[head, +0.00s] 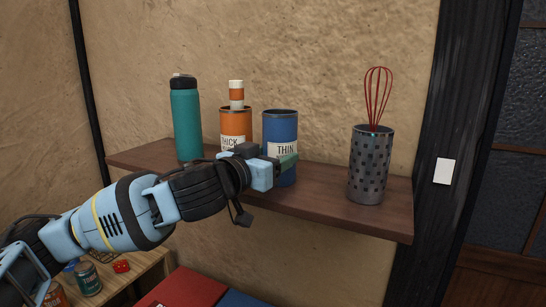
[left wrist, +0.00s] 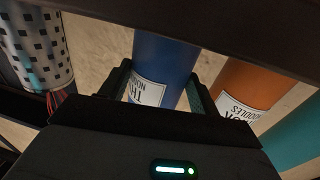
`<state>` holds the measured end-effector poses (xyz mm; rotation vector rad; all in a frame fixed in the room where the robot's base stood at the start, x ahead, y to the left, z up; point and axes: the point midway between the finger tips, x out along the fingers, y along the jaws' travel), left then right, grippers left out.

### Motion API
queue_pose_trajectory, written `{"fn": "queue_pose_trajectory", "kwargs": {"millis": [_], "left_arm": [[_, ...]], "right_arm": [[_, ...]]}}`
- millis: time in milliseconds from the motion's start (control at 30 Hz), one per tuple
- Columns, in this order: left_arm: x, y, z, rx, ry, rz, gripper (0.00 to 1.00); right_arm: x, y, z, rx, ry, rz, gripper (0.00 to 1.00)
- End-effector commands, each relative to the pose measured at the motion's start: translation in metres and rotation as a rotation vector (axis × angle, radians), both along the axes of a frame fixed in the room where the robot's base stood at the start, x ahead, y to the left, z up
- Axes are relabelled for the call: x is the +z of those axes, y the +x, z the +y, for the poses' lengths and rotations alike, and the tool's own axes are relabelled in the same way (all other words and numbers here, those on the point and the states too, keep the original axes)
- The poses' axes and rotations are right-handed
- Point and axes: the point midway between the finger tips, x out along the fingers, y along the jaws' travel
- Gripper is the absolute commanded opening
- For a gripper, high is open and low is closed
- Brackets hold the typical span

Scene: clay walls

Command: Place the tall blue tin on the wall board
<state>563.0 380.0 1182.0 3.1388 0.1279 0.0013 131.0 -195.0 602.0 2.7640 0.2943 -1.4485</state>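The tall blue tin (head: 280,128) stands upright on the wooden wall board (head: 325,192), near its front edge. Its white label reads "THIN" in part. My left gripper (head: 284,163) is low on the tin, with one finger across its front. In the left wrist view the blue tin (left wrist: 165,62) fills the space between the two fingers of my left gripper (left wrist: 160,92), which look shut on it. The gripper hides part of the tin's label and lower body. My right gripper is not in view.
An orange tin (head: 236,120) with a striped piece above it stands close left of the blue tin. A teal bottle (head: 186,125) is farther left. A perforated holder (head: 370,165) with a red whisk (head: 377,95) stands right. Free board lies between the blue tin and holder.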

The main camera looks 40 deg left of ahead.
Motion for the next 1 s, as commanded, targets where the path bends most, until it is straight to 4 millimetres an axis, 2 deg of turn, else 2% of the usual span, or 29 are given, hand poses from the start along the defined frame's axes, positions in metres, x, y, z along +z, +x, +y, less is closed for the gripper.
{"fn": "queue_pose_trajectory", "kwargs": {"millis": [33,167,433,533,967,1000], "left_arm": [[-0.001,0.000,0.000,0.000,0.000,0.001,0.68],[0.000,0.000,0.000,0.000,0.000,0.001,0.83],[0.001,0.000,0.000,0.000,-0.001,0.000,0.83],[0.007,-0.001,0.000,0.000,-0.001,-0.002,0.83],[0.000,-0.062,-0.005,0.000,0.008,0.005,0.83],[-0.002,-0.062,-0.005,0.001,0.002,0.004,0.83]], "right_arm": [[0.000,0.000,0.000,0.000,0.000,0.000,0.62],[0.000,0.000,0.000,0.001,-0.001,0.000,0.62],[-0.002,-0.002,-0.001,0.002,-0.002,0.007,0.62],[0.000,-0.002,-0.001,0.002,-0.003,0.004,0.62],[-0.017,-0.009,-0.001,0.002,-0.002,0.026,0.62],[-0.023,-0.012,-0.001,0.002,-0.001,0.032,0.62]]}}
